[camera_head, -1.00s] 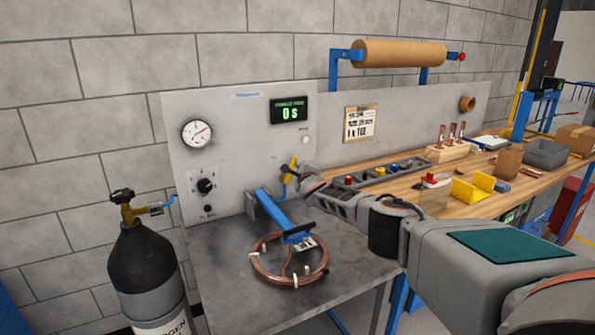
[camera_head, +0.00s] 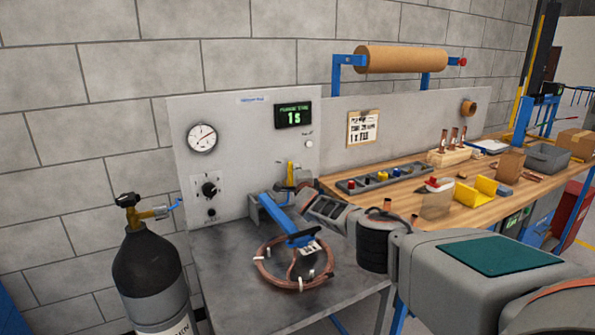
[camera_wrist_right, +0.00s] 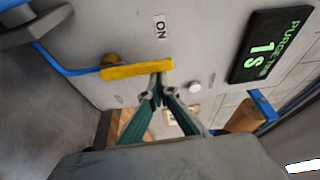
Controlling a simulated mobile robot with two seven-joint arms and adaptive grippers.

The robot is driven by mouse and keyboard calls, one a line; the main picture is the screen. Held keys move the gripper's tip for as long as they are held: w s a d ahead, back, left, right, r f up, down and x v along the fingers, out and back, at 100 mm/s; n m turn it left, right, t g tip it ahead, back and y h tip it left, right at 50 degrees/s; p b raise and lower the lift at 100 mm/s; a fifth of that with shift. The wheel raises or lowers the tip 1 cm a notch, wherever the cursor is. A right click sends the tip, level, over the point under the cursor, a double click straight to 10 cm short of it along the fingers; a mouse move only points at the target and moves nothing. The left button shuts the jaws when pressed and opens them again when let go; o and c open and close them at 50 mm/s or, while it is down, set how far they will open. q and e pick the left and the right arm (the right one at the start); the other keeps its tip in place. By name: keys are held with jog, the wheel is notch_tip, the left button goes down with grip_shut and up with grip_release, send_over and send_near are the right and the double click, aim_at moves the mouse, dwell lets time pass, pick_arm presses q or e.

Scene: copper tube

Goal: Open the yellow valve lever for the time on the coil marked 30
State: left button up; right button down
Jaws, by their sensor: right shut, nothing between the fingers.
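The yellow valve lever (camera_head: 290,174) stands about upright on the grey panel in the head view. It also shows in the right wrist view (camera_wrist_right: 137,70), beside an "ON" label (camera_wrist_right: 160,27). My right gripper (camera_wrist_right: 158,92) is shut and empty, its fingertips at one end of the lever; whether they touch it I cannot tell. The purge timer display (camera_head: 294,115) reads 1 s, also in the right wrist view (camera_wrist_right: 268,45). The copper coil (camera_head: 259,263) lies on the grey bench with a white tag (camera_head: 311,247), too small to read. My left gripper is not in view.
A blue clamp arm (camera_head: 281,217) reaches over the coil. A dark gas cylinder (camera_head: 148,270) stands left of the bench. A round gauge (camera_head: 202,138) and a black knob (camera_head: 210,190) sit on the panel. A wooden workbench (camera_head: 480,208) with fittings lies to the right.

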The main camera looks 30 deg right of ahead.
jog(key=shift+a+r, duration=0.1)
jog(key=shift+a, duration=0.05)
jog(key=shift+r, duration=4.9)
